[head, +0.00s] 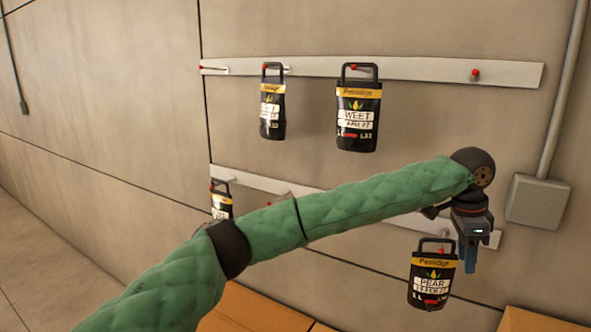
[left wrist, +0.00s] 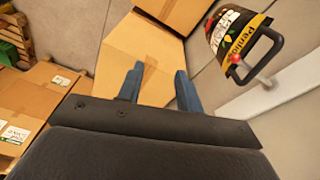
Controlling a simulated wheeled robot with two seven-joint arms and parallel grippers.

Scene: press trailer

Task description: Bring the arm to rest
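My left arm, in a green quilted sleeve, reaches across the head view from lower left to the right. The pouch also shows at the upper right of that view (left wrist: 228,28), clear of the fingers. My right gripper is in neither view.
Two black pouches (head: 271,112) (head: 357,119) hang on the upper rail (head: 430,70), whose right peg (head: 475,75) is empty. Another pouch (head: 221,203) hangs at lower left, partly behind my arm. A grey box (head: 537,201) is on the wall. Cardboard boxes (left wrist: 48,100) stand below.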

